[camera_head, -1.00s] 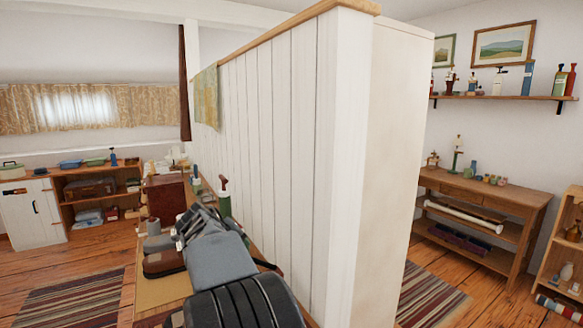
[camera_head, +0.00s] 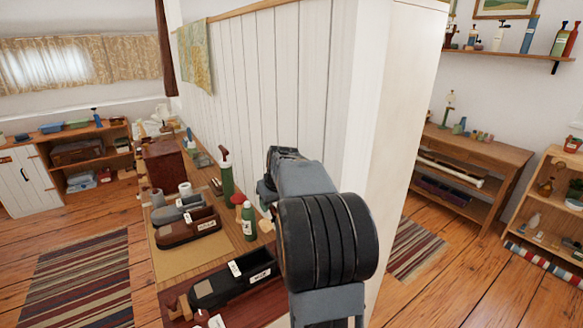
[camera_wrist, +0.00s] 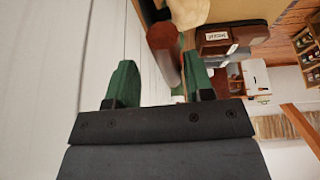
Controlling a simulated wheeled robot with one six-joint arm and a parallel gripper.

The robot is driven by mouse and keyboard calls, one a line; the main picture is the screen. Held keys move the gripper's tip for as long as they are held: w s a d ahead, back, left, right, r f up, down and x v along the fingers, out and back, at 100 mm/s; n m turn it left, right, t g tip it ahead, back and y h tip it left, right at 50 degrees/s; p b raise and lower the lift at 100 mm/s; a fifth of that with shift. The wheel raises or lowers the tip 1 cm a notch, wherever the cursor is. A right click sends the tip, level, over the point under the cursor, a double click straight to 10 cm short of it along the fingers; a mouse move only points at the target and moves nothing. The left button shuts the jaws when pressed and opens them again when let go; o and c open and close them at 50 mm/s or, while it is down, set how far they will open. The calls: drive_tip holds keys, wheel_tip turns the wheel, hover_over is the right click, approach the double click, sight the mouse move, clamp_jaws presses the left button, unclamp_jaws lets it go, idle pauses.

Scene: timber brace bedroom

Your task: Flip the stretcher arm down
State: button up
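My gripper shows in the wrist view (camera_wrist: 161,88) with its two green fingers spread apart and nothing held between them. A rounded reddish-brown piece (camera_wrist: 164,52) lies beyond the gap, nearer the right finger; I cannot tell whether they touch. No part can be clearly identified as the stretcher arm. In the head view, dark labelled shoe-like holders stand on the workbench: a black one (camera_head: 225,287) in front, a brown one (camera_head: 187,230) behind. A red-topped piece (camera_head: 239,199) stands beside a green bottle (camera_head: 248,222). My arm hides the bench's right part and the fingertips there.
A white plank partition (camera_head: 265,80) rises along the bench's right side, close to my arm. A taller green bottle (camera_head: 226,175) and a brown box (camera_head: 163,162) stand further back. Open floor with a striped rug (camera_head: 80,280) lies to the left.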

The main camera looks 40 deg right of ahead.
drive_tip(key=v, duration=1.3)
drive_tip(key=shift+a, duration=0.25)
drive_tip(key=shift+w, duration=0.1)
drive_tip(key=shift+c, duration=0.2)
drive_tip(key=shift+f+b, duration=0.2)
drive_tip(key=shift+b, duration=0.4)
drive_tip(key=b+x, duration=0.1)
drive_tip(key=x, duration=0.3)
drive_tip(key=s+b+x, duration=0.1)
drive_tip(key=b+x, duration=0.1)
drive_tip(key=x, duration=0.2)
drive_tip(key=s+f+b+x, duration=0.1)
drive_tip(key=x, duration=0.3)
drive_tip(key=shift+a+f, duration=0.25)
drive_tip(key=shift+a, duration=0.05)
drive_tip(key=shift+c, duration=0.3)
drive_tip(key=shift+s, duration=0.1)
clamp_jaws()
